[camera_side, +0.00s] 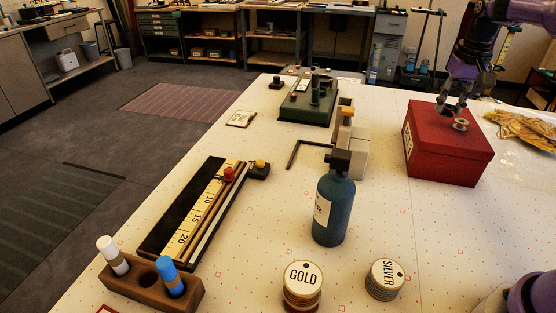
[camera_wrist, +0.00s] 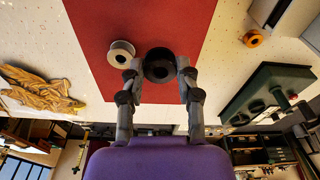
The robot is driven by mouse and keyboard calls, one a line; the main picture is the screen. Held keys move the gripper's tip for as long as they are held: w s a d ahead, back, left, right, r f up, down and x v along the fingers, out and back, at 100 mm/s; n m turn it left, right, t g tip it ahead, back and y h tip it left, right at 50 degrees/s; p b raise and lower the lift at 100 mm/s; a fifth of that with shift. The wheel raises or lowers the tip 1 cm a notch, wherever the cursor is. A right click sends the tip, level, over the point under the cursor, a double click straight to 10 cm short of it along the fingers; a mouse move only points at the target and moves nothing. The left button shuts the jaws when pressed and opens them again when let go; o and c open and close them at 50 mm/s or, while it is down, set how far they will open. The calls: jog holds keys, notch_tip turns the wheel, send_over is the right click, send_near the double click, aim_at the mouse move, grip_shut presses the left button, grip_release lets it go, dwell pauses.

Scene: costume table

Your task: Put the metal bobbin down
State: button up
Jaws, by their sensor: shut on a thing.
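My gripper (camera_side: 452,109) is low over the lid of a red box (camera_side: 440,158). In the wrist view my gripper (camera_wrist: 158,73) is shut on a dark round bobbin (camera_wrist: 159,64), with one fingertip at each side of it. I cannot tell whether this bobbin touches the lid, and it is hard to make out in the side view. A pale grey metal-looking bobbin (camera_wrist: 121,53) sits apart on the lid, to the left of the held one in the wrist view. In the side view this pale bobbin (camera_side: 460,125) shows just in front of my fingertips.
Crumpled golden cloth (camera_side: 525,128) lies right of the box. A grey block (camera_side: 351,158) and a blue bottle (camera_side: 333,208) stand to its left. A green-based machine (camera_side: 308,108) is farther back. Bare red lid (camera_wrist: 125,20) shows around the bobbins.

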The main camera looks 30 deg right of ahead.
aim_at(440, 128)
jog(key=shift+f, duration=1.8)
jog(key=shift+f, duration=0.1)
jog(key=o, duration=0.7)
jog(key=shift+c, duration=0.2)
